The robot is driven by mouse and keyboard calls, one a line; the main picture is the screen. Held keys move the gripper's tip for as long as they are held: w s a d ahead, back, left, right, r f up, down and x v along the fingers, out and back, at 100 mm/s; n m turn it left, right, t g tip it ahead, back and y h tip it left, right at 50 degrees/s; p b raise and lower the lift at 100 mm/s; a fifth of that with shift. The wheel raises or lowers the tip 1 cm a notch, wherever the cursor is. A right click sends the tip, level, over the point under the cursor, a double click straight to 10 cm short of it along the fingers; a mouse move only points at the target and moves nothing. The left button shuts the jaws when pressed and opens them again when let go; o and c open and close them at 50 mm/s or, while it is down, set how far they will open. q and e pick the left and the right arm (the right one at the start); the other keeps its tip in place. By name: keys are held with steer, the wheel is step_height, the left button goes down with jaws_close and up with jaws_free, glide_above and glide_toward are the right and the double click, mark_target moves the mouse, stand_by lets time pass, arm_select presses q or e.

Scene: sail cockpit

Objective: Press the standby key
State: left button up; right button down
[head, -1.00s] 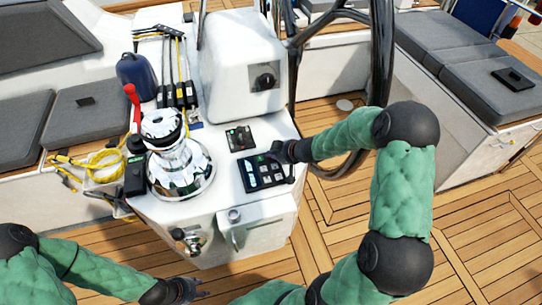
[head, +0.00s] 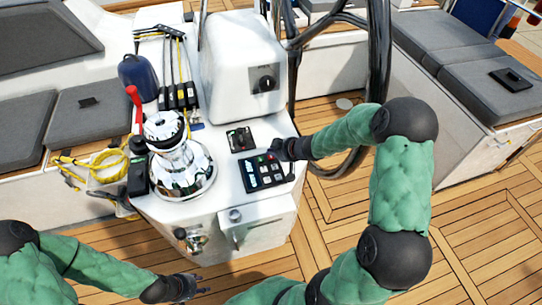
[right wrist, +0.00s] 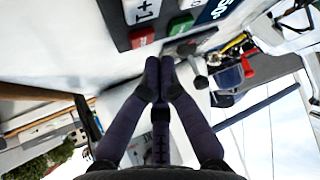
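The black keypad (head: 264,178) lies on the white console top, right of the winch. Its pale, green and red keys show. The right wrist view shows a red key (right wrist: 142,37), a green key (right wrist: 180,25) and a key marked +1 (right wrist: 146,9). I cannot read which is the standby key. My right gripper (head: 279,151) is at the keypad's upper right edge. In the right wrist view its fingertips (right wrist: 159,68) are together and empty, just short of the red and green keys; contact is unclear. My left gripper (head: 190,286) hangs low over the deck, away from the console.
A chrome winch (head: 180,165) stands left of the keypad. A small black panel (head: 240,139) sits behind it, before a white housing (head: 240,70). The dark steering wheel (head: 380,60) rises close to my right arm. Open teak deck lies in front and right.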

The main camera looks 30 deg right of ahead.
mark_target(272, 158)
steer(key=shift+r+p, duration=2.45)
steer(key=shift+p, duration=0.15)
steer(key=shift+f, duration=0.1)
